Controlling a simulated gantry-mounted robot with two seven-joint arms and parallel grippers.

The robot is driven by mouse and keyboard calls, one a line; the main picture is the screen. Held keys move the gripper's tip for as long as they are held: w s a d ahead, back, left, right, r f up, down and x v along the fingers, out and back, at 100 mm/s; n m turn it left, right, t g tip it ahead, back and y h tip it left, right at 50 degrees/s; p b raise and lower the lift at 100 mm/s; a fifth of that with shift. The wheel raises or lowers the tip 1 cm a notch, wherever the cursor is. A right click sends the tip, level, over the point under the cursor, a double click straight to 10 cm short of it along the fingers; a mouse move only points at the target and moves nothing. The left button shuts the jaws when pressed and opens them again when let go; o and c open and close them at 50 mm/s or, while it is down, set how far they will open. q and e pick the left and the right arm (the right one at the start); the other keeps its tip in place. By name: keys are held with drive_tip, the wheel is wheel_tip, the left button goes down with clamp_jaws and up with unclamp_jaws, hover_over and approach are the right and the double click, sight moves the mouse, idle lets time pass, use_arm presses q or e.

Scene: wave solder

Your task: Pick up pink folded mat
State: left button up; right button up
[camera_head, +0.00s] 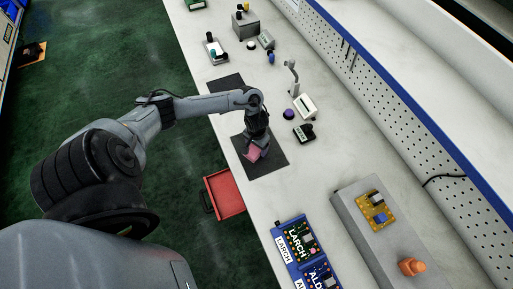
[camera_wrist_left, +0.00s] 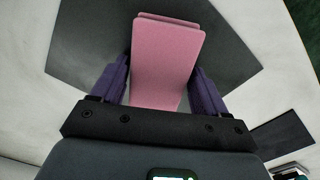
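The pink folded mat (camera_wrist_left: 167,55) stands between the two fingers of my left gripper (camera_wrist_left: 160,88) in the left wrist view, over a dark mat (camera_wrist_left: 85,45). The fingers lie along both sides of the pink mat; the left finger looks close to it, but whether they press on it cannot be told. In the head view the pink mat (camera_head: 253,154) shows just below my left gripper (camera_head: 257,148), over the dark mat (camera_head: 270,160) on the bench. Part of it is hidden by the gripper. My right gripper is not in view.
A red open drawer (camera_head: 226,194) juts out below the bench edge. A black device (camera_head: 304,133), a purple round object (camera_head: 288,114) and a white box (camera_head: 305,106) stand right of the gripper. A grey block with a yellow board (camera_head: 376,210) lies right.

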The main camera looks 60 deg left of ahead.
use_arm(q)
drive_tip(key=c, duration=0.6)
drive_tip(key=shift+r, duration=0.1)
